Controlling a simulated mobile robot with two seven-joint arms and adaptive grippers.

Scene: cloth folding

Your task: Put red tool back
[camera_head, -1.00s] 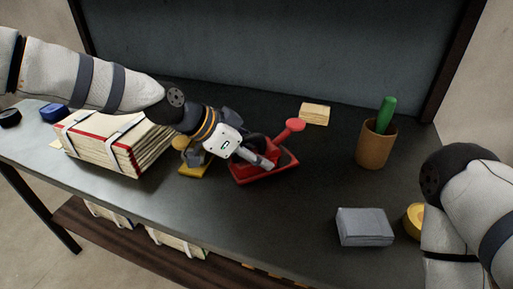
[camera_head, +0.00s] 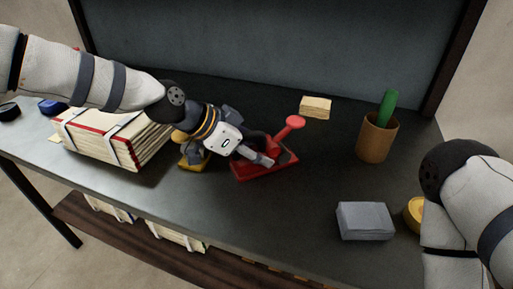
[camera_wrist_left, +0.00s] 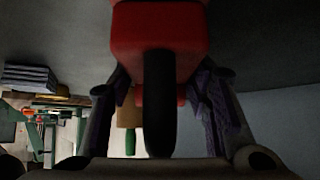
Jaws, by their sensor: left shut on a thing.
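The red tool (camera_head: 270,170) is on the dark table near its middle. It has a flat red base and a red arm with a round knob that sticks up to the right. My left gripper (camera_head: 262,157) reaches in from the left and is shut on the red tool. In the left wrist view, the tool's red body (camera_wrist_left: 157,35) fills the top centre, with a black bar (camera_wrist_left: 160,105) between my fingers. The exact contact is too dark to make out. My right gripper is out of view; only my right arm shows at the right edge.
Strapped papers (camera_head: 115,137) lie left of a yellow-based item (camera_head: 193,160), close beside my left gripper. A brown cup (camera_head: 376,140) with a green object, a tan block (camera_head: 315,107) and a grey block (camera_head: 365,221) stand to the right. The front middle of the table is clear.

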